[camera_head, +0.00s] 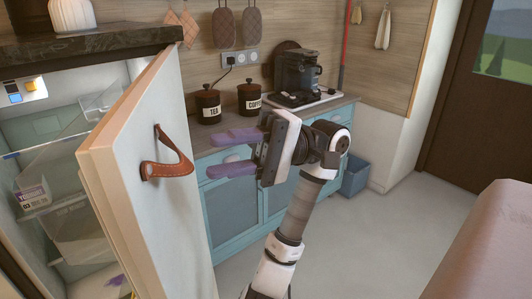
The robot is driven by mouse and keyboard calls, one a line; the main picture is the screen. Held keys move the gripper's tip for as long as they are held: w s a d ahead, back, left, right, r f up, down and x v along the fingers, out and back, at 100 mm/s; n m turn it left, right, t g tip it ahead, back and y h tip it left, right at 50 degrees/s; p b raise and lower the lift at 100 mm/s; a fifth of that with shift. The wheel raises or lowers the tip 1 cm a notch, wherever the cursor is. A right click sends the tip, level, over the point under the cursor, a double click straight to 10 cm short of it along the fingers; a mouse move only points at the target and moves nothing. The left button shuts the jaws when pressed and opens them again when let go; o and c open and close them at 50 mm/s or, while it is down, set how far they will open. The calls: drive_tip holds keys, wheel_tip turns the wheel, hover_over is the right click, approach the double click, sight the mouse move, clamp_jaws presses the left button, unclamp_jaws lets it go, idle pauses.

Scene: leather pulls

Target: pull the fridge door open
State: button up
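The fridge door (165,215) stands partly open at the left, its cream front facing my arm. A brown leather strap pull (168,168) is fixed to its front near the free edge. The lit fridge interior (55,170) shows behind that edge, with clear drawers and a labelled box. My gripper (200,157) is to the right of the leather pull, its two purple fingers pointing left and spread apart. The fingers are empty, and a gap shows between their tips and the pull.
A counter with blue cabinets (225,210) runs behind my gripper, carrying tea and coffee canisters and a coffee machine (298,72). A blue bin (355,177) stands at its end. A pinkish padded surface (490,250) is at the lower right. Grey floor (375,245) is clear between.

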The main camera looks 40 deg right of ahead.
drive_tip(key=d+f+b, duration=0.1)
drive_tip(key=d+b, duration=0.1)
drive_tip(key=d, duration=0.7)
drive_tip(key=shift+s+d+f+b, duration=0.2)
drive_tip(key=shift+s+f+b, duration=0.1)
drive_tip(key=shift+s+f, duration=0.15)
drive_tip(key=shift+c, duration=0.4)
clamp_jaws()
drive_tip(key=shift+a, duration=0.1)
